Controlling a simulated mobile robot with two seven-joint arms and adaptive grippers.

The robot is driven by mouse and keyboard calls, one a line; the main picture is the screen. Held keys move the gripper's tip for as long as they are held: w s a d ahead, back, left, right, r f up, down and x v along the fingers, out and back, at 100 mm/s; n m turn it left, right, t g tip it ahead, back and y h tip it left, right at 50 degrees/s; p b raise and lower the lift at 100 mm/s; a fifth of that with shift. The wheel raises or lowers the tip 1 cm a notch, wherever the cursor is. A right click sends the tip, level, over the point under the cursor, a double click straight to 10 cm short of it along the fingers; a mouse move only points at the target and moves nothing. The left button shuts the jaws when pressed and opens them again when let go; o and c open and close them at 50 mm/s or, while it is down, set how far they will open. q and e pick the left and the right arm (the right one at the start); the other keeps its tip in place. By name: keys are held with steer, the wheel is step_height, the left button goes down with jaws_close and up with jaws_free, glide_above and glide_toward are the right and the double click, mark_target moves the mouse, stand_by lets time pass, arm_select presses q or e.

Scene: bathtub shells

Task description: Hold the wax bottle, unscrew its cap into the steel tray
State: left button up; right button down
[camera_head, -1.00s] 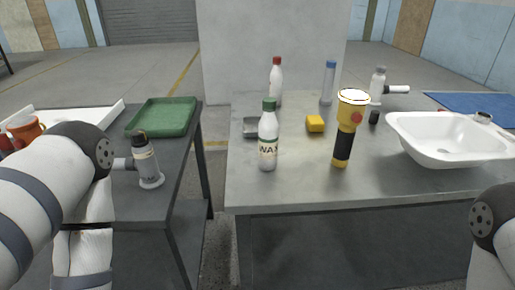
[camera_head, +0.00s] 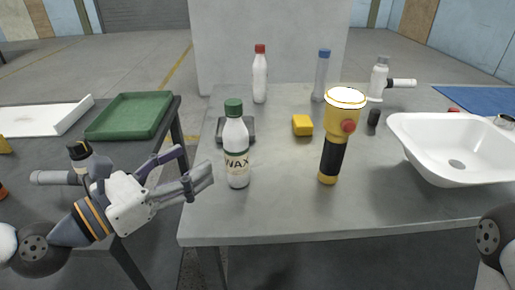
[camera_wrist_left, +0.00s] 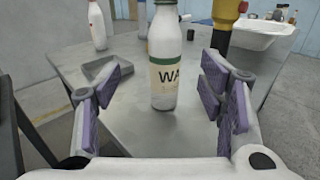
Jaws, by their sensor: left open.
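The wax bottle (camera_head: 237,165) is white with a green cap (camera_head: 233,107) and stands upright near the table's front left. My left gripper (camera_head: 197,164) is open and empty, just left of the bottle and pointing at it. In the left wrist view the bottle (camera_wrist_left: 164,60) stands ahead, between and beyond the spread purple-padded fingers (camera_wrist_left: 162,98); its cap is cut off by the top edge. The small grey steel tray (camera_head: 221,131) lies behind the bottle, partly hidden by it; it also shows in the left wrist view (camera_wrist_left: 108,72). My right gripper is out of view.
A yellow-black flashlight (camera_head: 333,158) stands right of the bottle, with a yellow block (camera_head: 302,125) behind. A white basin (camera_head: 405,130) is on the right. A red-capped bottle (camera_head: 260,80) and blue-capped bottle (camera_head: 321,80) stand at the back. The side table holds a green tray (camera_head: 130,113).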

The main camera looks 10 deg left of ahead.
mark_target(226, 143)
arm_select(q)
steer(key=x, duration=0.1)
steer(key=b+x, duration=0.1)
steer(key=x, duration=0.1)
steer(key=shift+w+d+f, duration=0.25)
steer(key=x, duration=0.8)
steer(key=shift+s+d+r+b, duration=0.2)
steer(key=shift+r+b, duration=0.05)
steer(key=shift+b, duration=0.05)
jaws_close()
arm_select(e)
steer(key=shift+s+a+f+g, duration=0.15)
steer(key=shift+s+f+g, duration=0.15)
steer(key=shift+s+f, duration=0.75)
